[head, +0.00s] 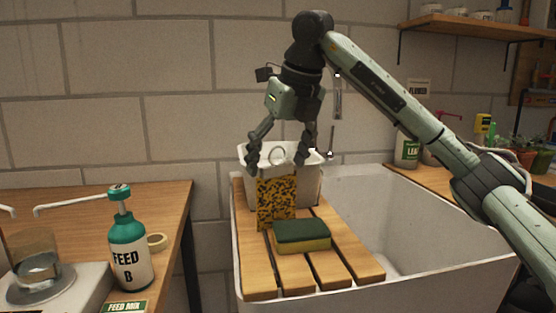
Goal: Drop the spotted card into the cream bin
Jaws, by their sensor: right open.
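The spotted card (276,203), yellow with dark spots, is upright in front of the cream bin (313,184) and covers part of its front wall. I cannot tell whether it touches the bin or hangs in the air. The cream bin stands at the back of the slatted wooden board over the sink. My right gripper (277,160) is open, pointing down, with its fingers spread apart above the card's top edge and over the bin's rim. A pale ring shows between the fingers. My left gripper is out of view.
A green and yellow sponge (302,237) lies on the slatted board (262,282) in front of the card. The white sink basin (365,200) is open to the right. A Feed B pump bottle (130,245) and a tape roll (157,242) stand on the left bench.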

